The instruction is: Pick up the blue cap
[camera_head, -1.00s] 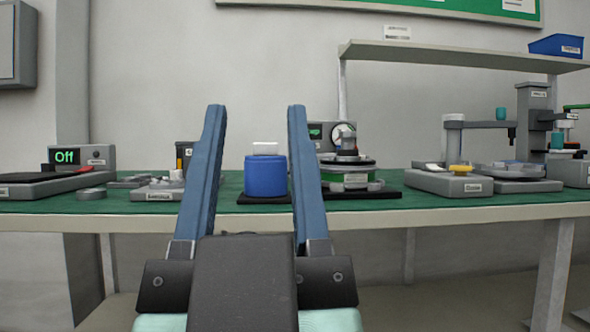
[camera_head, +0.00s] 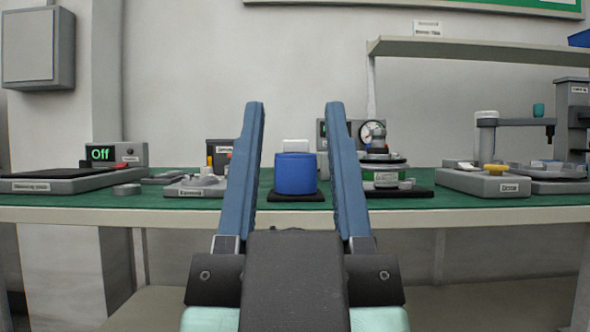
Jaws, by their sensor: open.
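The blue cap (camera_head: 295,174) is a short blue cylinder. It sits upright on a black pad (camera_head: 295,196) on the green-topped workbench. My gripper (camera_head: 294,106) is open, with two long blue fingers raised in front of the bench.
The bench (camera_head: 430,214) runs across the view. A display box reading "Off" (camera_head: 116,155) and a flat grey device (camera_head: 60,184) stand at left. A dial gauge (camera_head: 372,133) on a stand is right of the cap. A press (camera_head: 515,124) stands farther right under a shelf (camera_head: 480,48).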

